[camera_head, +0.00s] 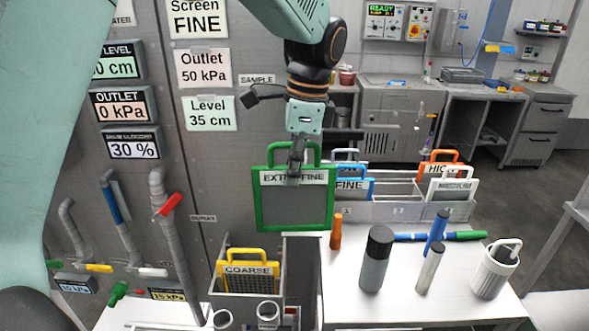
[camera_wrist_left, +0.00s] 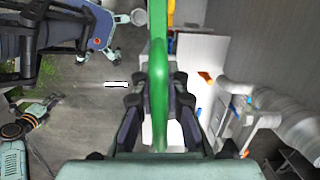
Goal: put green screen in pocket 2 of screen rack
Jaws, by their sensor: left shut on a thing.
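The green screen (camera_head: 294,209) is a green frame with a grey mesh and a label that appears to read "EXTRA FINE". My left gripper (camera_head: 294,172) is shut on it near its top and holds it upright in the air, above and in front of the white bench. In the left wrist view the green frame (camera_wrist_left: 158,75) passes between the gripper fingers (camera_wrist_left: 158,95). The screen rack (camera_head: 392,211) is a grey rack at the back of the bench, right of the held screen. It holds a blue screen marked FINE (camera_head: 349,184), an orange screen (camera_head: 440,163) and a white screen (camera_head: 458,186). Its middle looks empty. My right gripper does not show.
A yellow COARSE screen (camera_head: 248,270) sits in a grey holder (camera_head: 222,287) at lower left. Pipes and valves (camera_head: 168,207) line the left panel.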

